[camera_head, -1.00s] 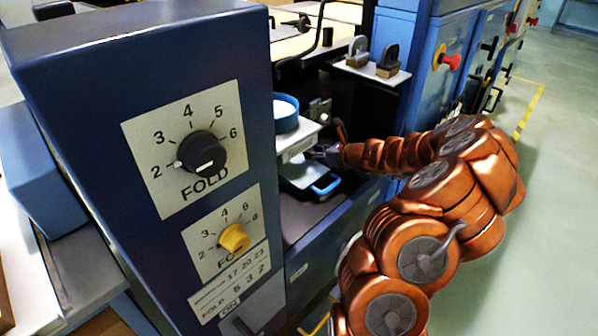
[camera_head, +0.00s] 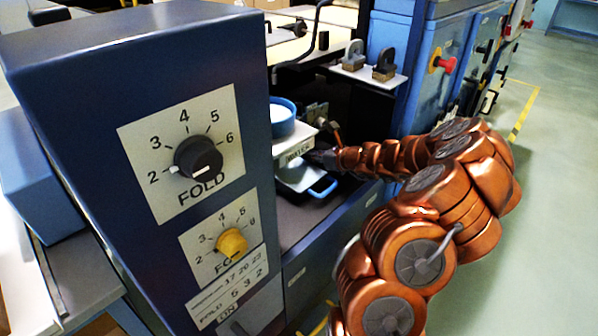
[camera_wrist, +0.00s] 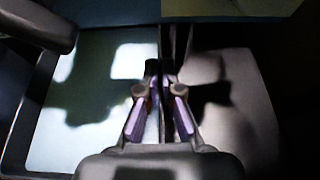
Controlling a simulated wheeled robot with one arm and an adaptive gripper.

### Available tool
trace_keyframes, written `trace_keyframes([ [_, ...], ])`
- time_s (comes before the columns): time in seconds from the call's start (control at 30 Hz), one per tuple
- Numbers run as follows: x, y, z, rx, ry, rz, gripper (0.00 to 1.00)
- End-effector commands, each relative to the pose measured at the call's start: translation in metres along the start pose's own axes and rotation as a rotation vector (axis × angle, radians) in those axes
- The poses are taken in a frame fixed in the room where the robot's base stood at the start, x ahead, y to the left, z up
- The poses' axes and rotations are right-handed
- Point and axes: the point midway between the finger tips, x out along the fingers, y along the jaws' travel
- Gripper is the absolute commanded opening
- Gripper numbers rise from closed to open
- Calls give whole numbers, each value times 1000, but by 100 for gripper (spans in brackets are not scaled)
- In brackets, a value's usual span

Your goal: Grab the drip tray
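The drip tray seems to be the low, pale tray with a blue handle-like rim (camera_head: 322,188), under a small white shelf inside the machine in the head view. In the wrist view, a pale, shadowed tray floor (camera_wrist: 95,130) with a dark rim fills the left side. My gripper (camera_head: 318,158) is at the tray's far right, partly hidden in shadow below the shelf. In the wrist view its two purple-padded fingers (camera_wrist: 160,78) stand apart, with a narrow upright edge running between them. Whether they touch that edge cannot be told.
A blue panel with dials (camera_head: 198,158) stands close on the left. Floor at right (camera_head: 560,130) is clear.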

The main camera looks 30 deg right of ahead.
Motion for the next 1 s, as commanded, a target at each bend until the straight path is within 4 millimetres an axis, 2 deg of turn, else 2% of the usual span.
trace_keyframes([
  [0.37, -2, 0, 6, 0, -1, 0, 0],
  [0.9, -14, 0, 36, -2, -3, 1, 0],
  [1.0, -21, -1, 31, 0, -2, -1, 0],
])
